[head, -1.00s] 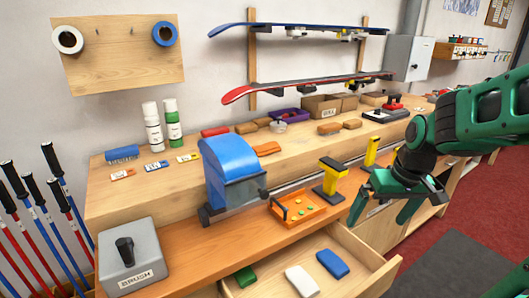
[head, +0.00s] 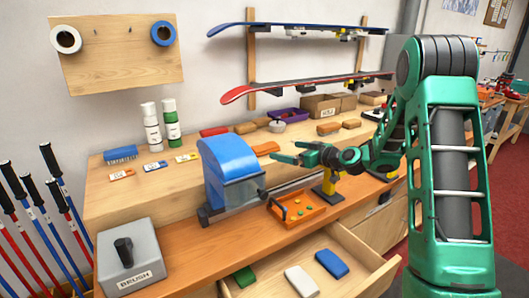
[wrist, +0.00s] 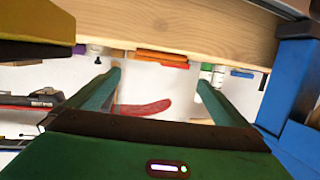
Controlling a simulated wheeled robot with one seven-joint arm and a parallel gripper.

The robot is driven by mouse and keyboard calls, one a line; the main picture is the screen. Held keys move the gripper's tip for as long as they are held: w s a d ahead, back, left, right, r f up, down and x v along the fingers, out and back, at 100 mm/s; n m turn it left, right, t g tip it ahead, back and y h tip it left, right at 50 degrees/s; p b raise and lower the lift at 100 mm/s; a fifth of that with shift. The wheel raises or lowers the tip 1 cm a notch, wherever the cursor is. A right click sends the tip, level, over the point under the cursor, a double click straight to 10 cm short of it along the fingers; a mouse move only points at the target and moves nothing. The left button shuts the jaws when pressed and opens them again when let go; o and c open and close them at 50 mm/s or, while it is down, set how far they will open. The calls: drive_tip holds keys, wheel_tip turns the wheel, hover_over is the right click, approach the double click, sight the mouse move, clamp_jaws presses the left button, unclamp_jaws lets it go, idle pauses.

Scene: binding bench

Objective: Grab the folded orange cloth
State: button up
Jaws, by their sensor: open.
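The folded orange cloth (head: 266,149) appears to be the flat orange piece on the raised back shelf of the bench, just right of the blue machine. My gripper (head: 285,151) is open and empty, its fingers pointing left toward the cloth. The fingertips look close to it in the head view, but the gap in depth is hard to tell. In the wrist view, which looks upside down, an orange strip (wrist: 163,57) shows ahead, beyond and between the two open fingers of my gripper (wrist: 159,78).
The blue machine (head: 228,170) stands left of my gripper, and a yellow clamp (head: 329,177) stands below it. An orange tray (head: 312,219) with small pieces sits in front. The open drawer (head: 365,283) holds green, white and blue pieces.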

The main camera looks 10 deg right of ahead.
sight(269, 147)
drive_tip(key=x, duration=0.5)
drive_tip(key=shift+w+a, duration=0.1)
drive_tip(key=shift+w, duration=0.3)
drive_tip(key=x, duration=0.4)
drive_tip(key=shift+a+f, duration=0.1)
drive_tip(key=shift+f, duration=0.25)
drive_tip(key=shift+w+a+f, duration=0.1)
drive_tip(key=shift+w+a, duration=0.15)
drive_tip(key=shift+w, duration=0.3)
drive_tip(key=c, duration=0.7)
